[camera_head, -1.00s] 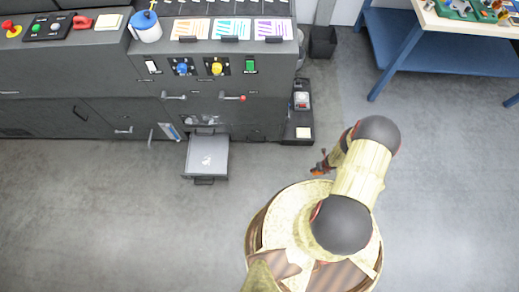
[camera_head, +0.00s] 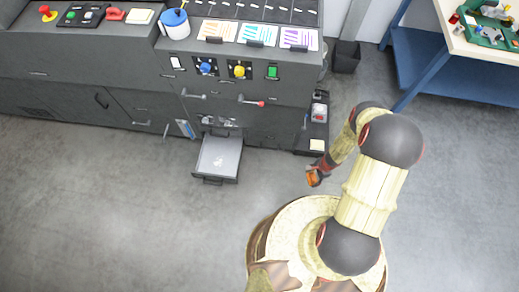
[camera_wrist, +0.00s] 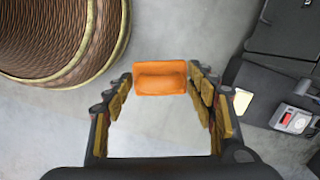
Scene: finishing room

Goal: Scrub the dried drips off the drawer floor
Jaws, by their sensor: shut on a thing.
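An open drawer (camera_head: 220,157) sticks out low from the dark machine, with pale marks (camera_head: 218,160) on its grey floor. They are too small to make out well. My gripper (camera_head: 316,177) is above the floor, to the right of the drawer and apart from it. In the wrist view, my gripper (camera_wrist: 160,82) is shut on an orange block (camera_wrist: 160,77) held between its fingertips. The block also shows as a small orange spot in the head view (camera_head: 313,180). Its underside is hidden.
The dark machine (camera_head: 90,98) runs along the back, with handles above the drawer. A low dark ledge (camera_head: 311,137) with a pale pad (camera_head: 317,145) stands right of the drawer. A black bin (camera_head: 346,57) and blue bench (camera_head: 440,65) are farther right. The floor before the drawer is clear.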

